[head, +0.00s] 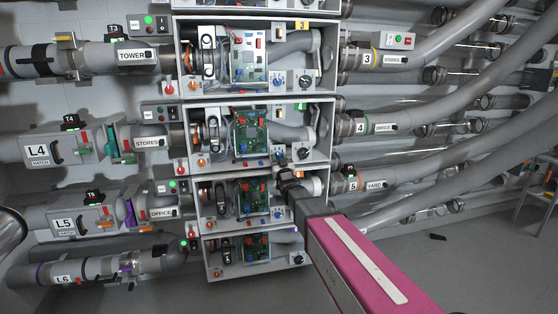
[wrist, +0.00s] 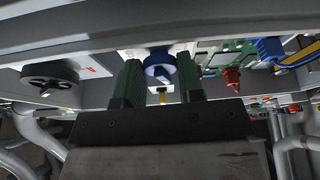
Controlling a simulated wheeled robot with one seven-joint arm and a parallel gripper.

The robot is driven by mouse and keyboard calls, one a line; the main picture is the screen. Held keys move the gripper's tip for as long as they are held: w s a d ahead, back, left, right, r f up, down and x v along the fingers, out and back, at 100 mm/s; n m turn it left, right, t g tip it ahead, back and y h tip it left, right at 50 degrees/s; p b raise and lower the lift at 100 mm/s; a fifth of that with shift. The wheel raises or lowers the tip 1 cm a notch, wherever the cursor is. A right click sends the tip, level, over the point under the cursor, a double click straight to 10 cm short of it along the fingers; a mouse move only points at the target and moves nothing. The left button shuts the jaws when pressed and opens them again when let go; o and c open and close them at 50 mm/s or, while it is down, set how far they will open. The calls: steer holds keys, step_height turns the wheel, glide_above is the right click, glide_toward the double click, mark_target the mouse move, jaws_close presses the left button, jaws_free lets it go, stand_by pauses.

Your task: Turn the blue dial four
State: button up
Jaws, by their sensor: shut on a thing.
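The blue dial (wrist: 160,66) shows in the wrist view between the two dark green fingers of my gripper (wrist: 159,78). One finger is on each side of it, and the gripper is shut on it. A dark pointer or slot marks the dial's face. In the head view my gripper (head: 283,172) reaches up to the lower front edge of the bay beside the tube labelled 4 (head: 360,127). A small blue dial (head: 278,153) shows there just above the gripper. The contact itself is too small to judge in the head view.
A grey frame edge (wrist: 60,48) crosses above. The bay labelled 5 (head: 353,186) lies below, partly hidden by my arm.

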steer(key=m+h, duration=0.1)
steer(key=m, duration=0.2)
steer(key=m+h, duration=0.2)
steer(key=m, duration=0.1)
steer(key=shift+a+t, duration=0.15)
steer(key=shift+t, duration=0.15)
steer(key=shift+s+m+h, duration=0.1)
steer(key=shift+m+h, duration=1.1)
steer(key=shift+m, duration=1.3)
steer(key=o, duration=0.9)
steer(key=v, duration=1)
steer(key=shift+s+a, duration=0.1)
steer(key=shift+s, duration=0.3)
